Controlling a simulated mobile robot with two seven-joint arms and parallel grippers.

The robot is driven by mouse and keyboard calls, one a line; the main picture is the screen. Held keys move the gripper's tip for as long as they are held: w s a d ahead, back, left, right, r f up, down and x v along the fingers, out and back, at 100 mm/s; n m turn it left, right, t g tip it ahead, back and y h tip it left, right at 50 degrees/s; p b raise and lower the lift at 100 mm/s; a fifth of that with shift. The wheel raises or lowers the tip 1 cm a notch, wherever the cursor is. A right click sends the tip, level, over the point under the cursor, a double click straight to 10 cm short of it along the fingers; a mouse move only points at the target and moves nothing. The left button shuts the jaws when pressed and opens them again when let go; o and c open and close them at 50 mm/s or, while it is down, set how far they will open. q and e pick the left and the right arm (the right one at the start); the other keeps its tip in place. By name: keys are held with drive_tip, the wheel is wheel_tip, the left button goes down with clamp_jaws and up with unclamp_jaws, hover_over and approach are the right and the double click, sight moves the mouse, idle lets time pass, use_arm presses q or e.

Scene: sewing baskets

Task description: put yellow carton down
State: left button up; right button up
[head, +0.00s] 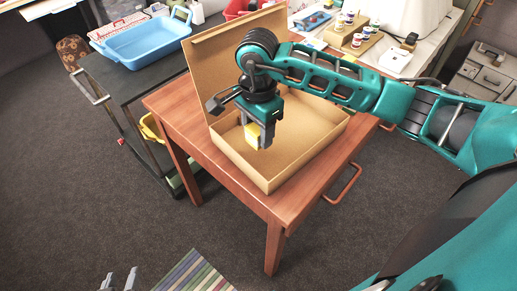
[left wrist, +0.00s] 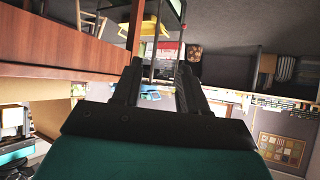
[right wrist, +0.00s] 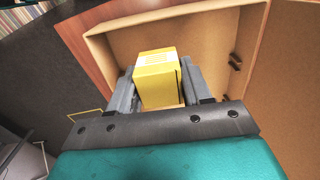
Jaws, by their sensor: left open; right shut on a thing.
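The yellow carton (head: 252,133) is between the fingers of my right gripper (head: 258,140), which is shut on it. In the right wrist view the carton (right wrist: 157,78) is upright between the fingers, with a pale printed patch on it. In the head view my right gripper holds it over an open cardboard box (head: 226,138) on the wooden table. I cannot tell whether the carton touches the box floor. My left gripper (head: 119,282) is open and empty at the lower left edge of the head view, away from the table.
The wooden table (head: 285,207) has a bare front strip. The cardboard box's raised lid stands at its back left. A dark cart (head: 127,83) with a blue basin (head: 150,42) stands to the left. A striped rug (head: 194,274) lies on the floor. A workbench with small jars is behind.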

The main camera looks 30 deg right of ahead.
sight(258, 160)
wheel_tip(258, 160, down, 3)
drive_tip(key=shift+r, duration=0.15)
drive_tip(key=shift+f, duration=0.55)
wheel_tip(258, 160, down, 3)
drive_tip(key=shift+f, duration=0.2)
use_arm(q)
drive_tip(key=shift+w+d+r, duration=0.2)
drive_tip(key=shift+w, duration=0.25)
use_arm(e)
drive_tip(key=shift+f+b, duration=0.2)
drive_tip(key=shift+b, duration=0.2)
drive_tip(key=o, duration=1.1)
drive_tip(key=shift+c, duration=0.2)
use_arm(q)
drive_tip(key=shift+f, duration=0.15)
use_arm(e)
drive_tip(key=shift+r, duration=0.1)
